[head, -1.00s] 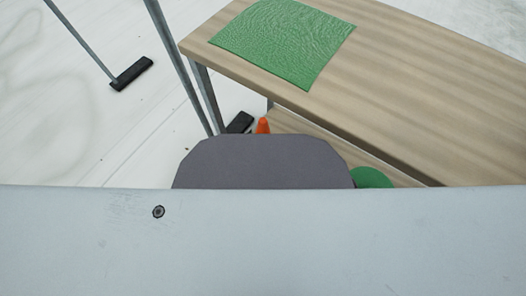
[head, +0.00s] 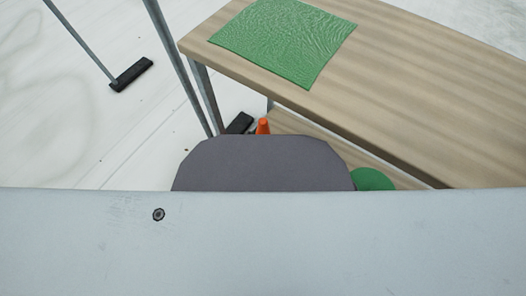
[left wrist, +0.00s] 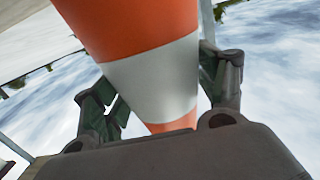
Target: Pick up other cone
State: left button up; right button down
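An orange cone (head: 263,127) shows in the head view, near the lower shelf of the wooden table; its lower part is hidden behind a dark grey shape. In the left wrist view, an orange and white striped cone (left wrist: 150,75) fills the middle, its narrow end toward the gripper. My left gripper (left wrist: 163,95) has a finger on each side of this cone, and the fingers look closed against it. I cannot tell whether both views show the same cone. Neither gripper can be made out in the head view.
A wooden table (head: 420,90) carries a green cloth (head: 283,40). A green round thing (head: 373,179) is partly hidden below it. Metal poles (head: 176,60) stand to the left, one with a black foot (head: 131,74). The pale floor at left is mostly clear.

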aim_at(260, 128)
pick_arm(q)
jog(key=c, duration=1.4)
jog(key=shift+o, duration=0.2)
jog(key=shift+r, duration=0.25)
pick_arm(e)
jog(key=shift+r, duration=0.1)
